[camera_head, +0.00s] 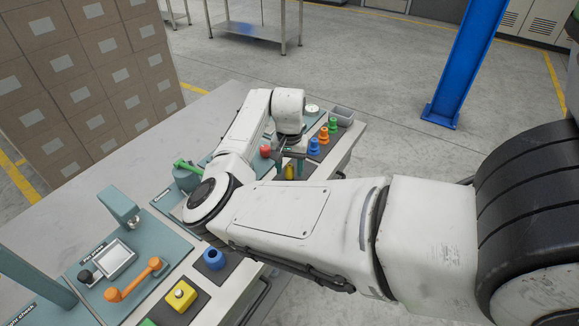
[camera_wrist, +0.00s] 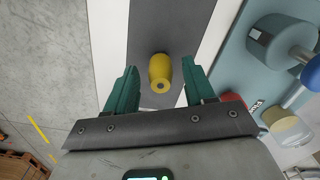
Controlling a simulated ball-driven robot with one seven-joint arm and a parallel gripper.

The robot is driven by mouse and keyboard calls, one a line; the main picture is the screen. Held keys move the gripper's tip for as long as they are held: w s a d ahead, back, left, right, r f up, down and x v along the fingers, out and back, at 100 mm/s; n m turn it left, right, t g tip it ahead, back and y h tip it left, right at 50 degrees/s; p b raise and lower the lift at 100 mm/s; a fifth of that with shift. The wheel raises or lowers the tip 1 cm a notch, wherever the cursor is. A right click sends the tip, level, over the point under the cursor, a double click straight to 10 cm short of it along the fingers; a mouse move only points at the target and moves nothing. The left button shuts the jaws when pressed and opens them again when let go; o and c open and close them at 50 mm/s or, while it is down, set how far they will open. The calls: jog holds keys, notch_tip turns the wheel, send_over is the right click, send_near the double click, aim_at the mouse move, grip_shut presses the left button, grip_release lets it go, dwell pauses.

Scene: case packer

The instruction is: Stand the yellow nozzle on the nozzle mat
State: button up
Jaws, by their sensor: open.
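The yellow nozzle (camera_wrist: 160,70) shows in the wrist view on a dark grey mat (camera_wrist: 146,30), its small round opening facing the camera. It looks upright, seen at a slant. My gripper (camera_wrist: 157,66) is open, with a green finger on each side of the nozzle and a visible gap to both. In the head view the yellow nozzle (camera_head: 290,172) shows just below my gripper (camera_head: 292,153), which is partly hidden by my arm. Green (camera_head: 333,125), orange (camera_head: 323,135) and blue (camera_head: 314,147) nozzles stand in a row on a dark mat there.
A red knob (camera_head: 265,151) and a green-handled fixture (camera_head: 187,172) are left of my gripper. Nearer lie a yellow block (camera_head: 181,296), a blue ring (camera_head: 214,259) and an orange handle (camera_head: 134,280). Open floor lies beyond the bench edge.

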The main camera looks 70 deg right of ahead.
aim_at(289, 165)
notch_tip(289, 165, up, 12)
jog(key=b, duration=0.1)
jog(key=shift+b, duration=0.3)
dwell(0.6)
